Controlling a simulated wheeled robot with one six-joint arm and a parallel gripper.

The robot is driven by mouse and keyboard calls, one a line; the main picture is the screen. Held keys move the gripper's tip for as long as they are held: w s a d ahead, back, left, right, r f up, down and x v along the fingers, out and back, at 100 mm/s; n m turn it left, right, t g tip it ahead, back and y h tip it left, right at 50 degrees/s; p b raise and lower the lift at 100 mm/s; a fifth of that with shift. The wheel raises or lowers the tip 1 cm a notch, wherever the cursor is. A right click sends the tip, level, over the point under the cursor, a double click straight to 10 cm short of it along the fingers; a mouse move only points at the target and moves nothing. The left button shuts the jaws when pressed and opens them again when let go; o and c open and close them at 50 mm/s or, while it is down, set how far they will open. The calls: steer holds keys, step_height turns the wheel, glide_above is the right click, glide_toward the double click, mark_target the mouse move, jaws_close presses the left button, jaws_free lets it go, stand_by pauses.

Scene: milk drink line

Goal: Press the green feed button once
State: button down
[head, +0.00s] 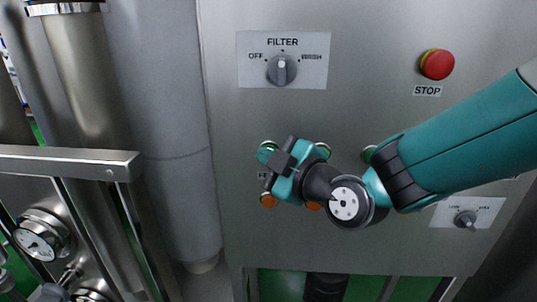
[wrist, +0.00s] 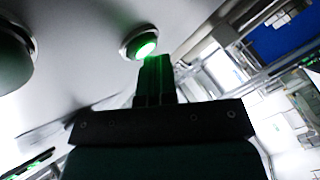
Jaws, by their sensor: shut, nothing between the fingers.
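A round green button (head: 267,149) shows on the grey panel, just left of my gripper (head: 281,158) in the head view. In the wrist view a lit green button (wrist: 142,46) in a metal ring lies just beyond the shut fingertips (wrist: 154,60). The fingertips overlap its lower edge in the picture; I cannot tell whether they touch it. Nothing is held. A second green button (head: 323,149) is partly hidden behind my gripper. The button labels are hidden or too small to read, so I cannot tell which is the feed button.
Two orange buttons (head: 268,200) (head: 313,206) sit below, close to my gripper. Another button (head: 368,154) is partly behind my arm. A FILTER knob (head: 281,69) is above, a red STOP button (head: 437,64) upper right, and a small knob (head: 465,219) lower right. Pipes stand left.

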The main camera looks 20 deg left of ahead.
steer(key=shift+s, duration=0.1)
steer(key=shift+s+d+b, duration=0.2)
steer(key=shift+s+b, duration=0.2)
steer(key=shift+s, duration=0.35)
steer(key=shift+s, duration=0.1)
steer(key=shift+s+d, duration=0.2)
steer(key=shift+s, duration=0.6)
steer(key=shift+s+d, duration=0.2)
steer(key=shift+s, duration=0.55)
steer(key=shift+s+d, duration=0.2)
steer(key=shift+s, duration=0.6)
steer(key=s+d+f+m+g+h+b, duration=0.15)
steer(key=d+m+g+h, duration=0.4)
steer(key=d, duration=0.85)
steer(key=s+d+f+m+g+h, duration=0.2)
steer(key=s+d+m+h, duration=0.3)
steer(key=s+d+m, duration=0.4)
steer(key=s+d+g, duration=0.1)
steer(key=s+d, duration=0.1)
steer(key=d, duration=0.3)
steer(key=shift+s+d+f, duration=0.25)
steer(key=shift+f, duration=0.15)
